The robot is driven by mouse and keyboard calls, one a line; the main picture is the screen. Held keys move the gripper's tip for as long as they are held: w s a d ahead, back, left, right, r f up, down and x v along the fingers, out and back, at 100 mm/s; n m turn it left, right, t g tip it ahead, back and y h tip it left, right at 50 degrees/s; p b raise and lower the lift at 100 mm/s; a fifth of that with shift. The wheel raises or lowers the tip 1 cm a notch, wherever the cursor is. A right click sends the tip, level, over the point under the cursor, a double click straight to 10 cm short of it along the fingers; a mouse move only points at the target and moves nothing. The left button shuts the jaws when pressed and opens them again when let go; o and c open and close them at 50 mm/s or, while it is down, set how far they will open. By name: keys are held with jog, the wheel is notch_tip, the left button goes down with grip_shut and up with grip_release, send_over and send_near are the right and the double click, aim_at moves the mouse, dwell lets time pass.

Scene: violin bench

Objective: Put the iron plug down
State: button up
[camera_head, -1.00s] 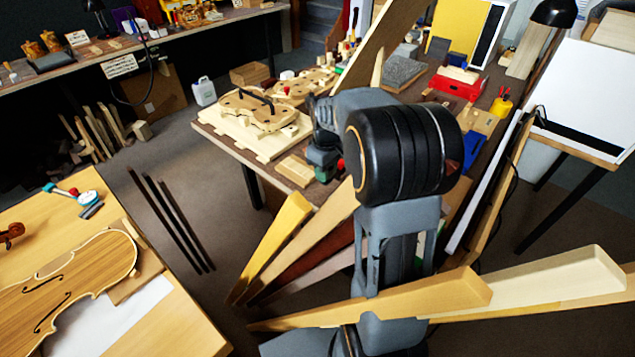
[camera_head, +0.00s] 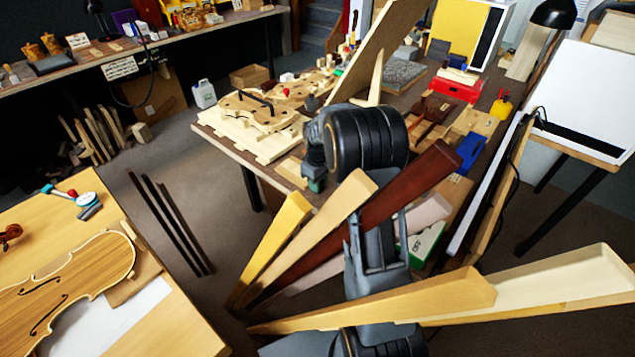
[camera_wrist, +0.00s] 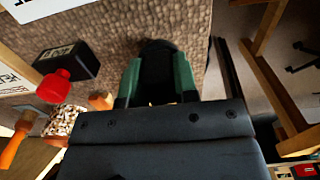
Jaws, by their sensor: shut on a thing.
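My gripper (camera_wrist: 157,75) has green fingers closed on both sides of a dark, rounded thing, which I take as the iron plug (camera_wrist: 157,52). The plug's far end sticks out beyond the fingertips over a brown, speckled surface (camera_wrist: 125,22). I cannot tell whether it touches that surface. In the head view my gripper (camera_head: 315,178) points down at the near edge of the cluttered bench (camera_head: 232,146). The plug cannot be made out there.
In the wrist view a black labelled block (camera_wrist: 68,64) and a red knob (camera_wrist: 55,86) lie left of the gripper. In the head view a violin-shaped form (camera_head: 255,110) sits left of it. Long wooden pieces (camera_head: 310,232) stand in front of the bench.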

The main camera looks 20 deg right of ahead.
jog(key=shift+f, duration=0.15)
jog(key=o, duration=0.9)
jog(key=shift+o, duration=0.2)
notch_tip(320, 180, up, 11)
jog(key=shift+f+p, duration=0.1)
jog(key=shift+p, duration=0.45)
jog(key=s+a+r+m+t, duration=0.1)
jog(key=s+a+r, duration=0.2)
jog(key=s, duration=0.2)
jog(key=s+a+r+m, duration=0.1)
jog(key=s+a+r, duration=0.1)
jog(key=s+a, duration=0.15)
jog(key=s+a+f+m+t, duration=0.2)
jog(key=s+a+m, duration=0.1)
jog(key=s, duration=1)
jog(key=shift+s+a, duration=0.2)
jog(key=shift+a, duration=0.45)
